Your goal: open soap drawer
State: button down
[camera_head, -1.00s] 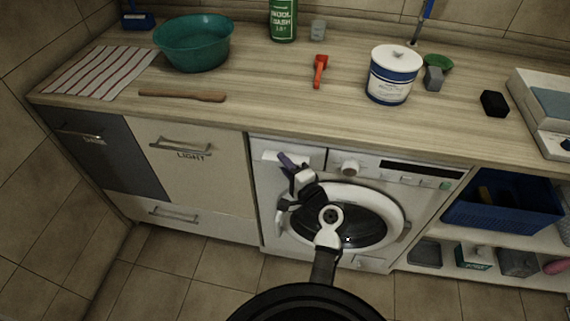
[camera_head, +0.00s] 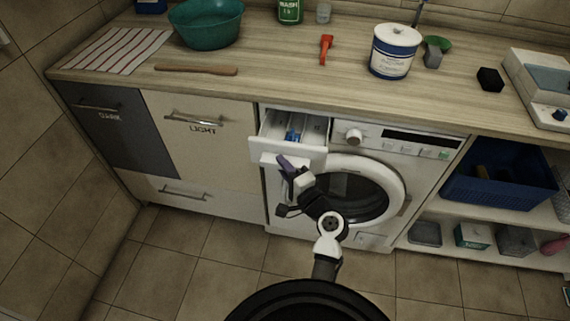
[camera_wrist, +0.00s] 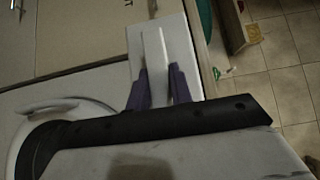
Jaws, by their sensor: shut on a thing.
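The soap drawer (camera_head: 263,149) is the white drawer at the upper left of the washing machine (camera_head: 415,170). It is pulled out, its inside compartments show, and a blue part (camera_head: 292,136) sits in it. My gripper (camera_head: 283,160) is at the drawer's front face. In the wrist view, the purple fingers of my gripper (camera_wrist: 158,75) stand on both sides of a thin white handle on the drawer front (camera_wrist: 176,45) and are shut on it. The fingertips' exact contact is small and dark in the head view.
The round door (camera_head: 350,195) of the machine is closed, just behind my arm. A light cabinet (camera_head: 215,150) with handles stands to the left. The wooden counter (camera_head: 280,75) above holds a teal basin (camera_head: 207,25) and a white-blue tub (camera_head: 393,55). Tiled floor in front is free.

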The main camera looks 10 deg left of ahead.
jog(key=shift+s+f, duration=0.15)
jog(key=shift+s, duration=0.75)
jog(key=shift+s+f, duration=0.15)
jog(key=shift+s, duration=0.75)
jog(key=c, duration=1.3)
grip_release()
jog(key=shift+r, duration=0.1)
jog(key=shift+d, duration=0.1)
